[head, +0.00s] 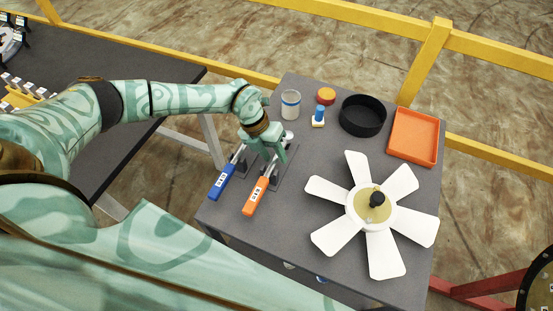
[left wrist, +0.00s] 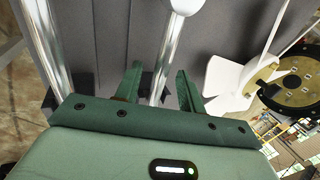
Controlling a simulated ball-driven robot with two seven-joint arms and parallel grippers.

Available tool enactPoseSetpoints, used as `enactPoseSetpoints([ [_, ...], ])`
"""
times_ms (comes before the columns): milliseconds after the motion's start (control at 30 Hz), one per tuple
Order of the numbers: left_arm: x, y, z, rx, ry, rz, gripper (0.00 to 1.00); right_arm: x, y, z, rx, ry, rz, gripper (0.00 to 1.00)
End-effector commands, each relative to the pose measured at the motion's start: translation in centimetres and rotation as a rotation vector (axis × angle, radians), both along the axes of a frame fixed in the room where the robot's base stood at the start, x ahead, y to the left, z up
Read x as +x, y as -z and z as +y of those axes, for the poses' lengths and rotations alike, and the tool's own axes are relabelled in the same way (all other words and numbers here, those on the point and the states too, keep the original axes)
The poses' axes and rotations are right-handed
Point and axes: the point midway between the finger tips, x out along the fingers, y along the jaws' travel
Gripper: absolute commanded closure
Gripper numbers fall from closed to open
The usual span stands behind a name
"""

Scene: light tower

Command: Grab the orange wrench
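The orange wrench (head: 255,197) lies on the grey table, its orange handle toward the near edge and its metal shaft running up under my left gripper. My left gripper (head: 268,157) is above the wrench's upper part. In the left wrist view its two fingers (left wrist: 159,80) are apart, with a bright metal shaft (left wrist: 160,72) between them, which appears to be the orange wrench's. Whether the fingers touch it I cannot tell. The gripper hides part of the wrench in the head view. My right gripper is in neither view.
A blue-handled wrench (head: 222,182) lies close on the left. A white fan (head: 380,258) fills the table's right front. A jar (head: 290,104), a black bowl (head: 362,115) and an orange tray (head: 413,137) stand at the back. Yellow rails (head: 440,45) run behind.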

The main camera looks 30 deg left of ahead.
Motion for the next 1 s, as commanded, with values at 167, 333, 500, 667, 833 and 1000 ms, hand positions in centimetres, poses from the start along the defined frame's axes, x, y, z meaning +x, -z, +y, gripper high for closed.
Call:
enactPoseSetpoints([
  [167, 0.1, 0.8, -0.3, 0.0, 0.0, -0.001, 0.61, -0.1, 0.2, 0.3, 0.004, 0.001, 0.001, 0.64],
  [333, 0.1, 0.7, -0.3, 0.0, 0.0, -0.001, 0.83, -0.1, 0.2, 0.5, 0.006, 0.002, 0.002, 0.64],
  [500, 0.1, 0.6, -0.3, -0.001, -0.001, -0.003, 1.0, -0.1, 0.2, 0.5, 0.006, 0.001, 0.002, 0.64],
  [667, 0.1, 0.6, -0.3, -0.001, -0.001, -0.003, 1.0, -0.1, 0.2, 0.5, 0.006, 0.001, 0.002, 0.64],
  [833, 0.1, 0.0, -0.3, -0.001, 0.0, -0.003, 1.0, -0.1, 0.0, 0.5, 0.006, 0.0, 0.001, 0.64],
  [1000, 0.2, -2.3, -0.3, -0.001, 0.0, -0.007, 1.0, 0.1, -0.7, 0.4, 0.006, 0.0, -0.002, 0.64],
])
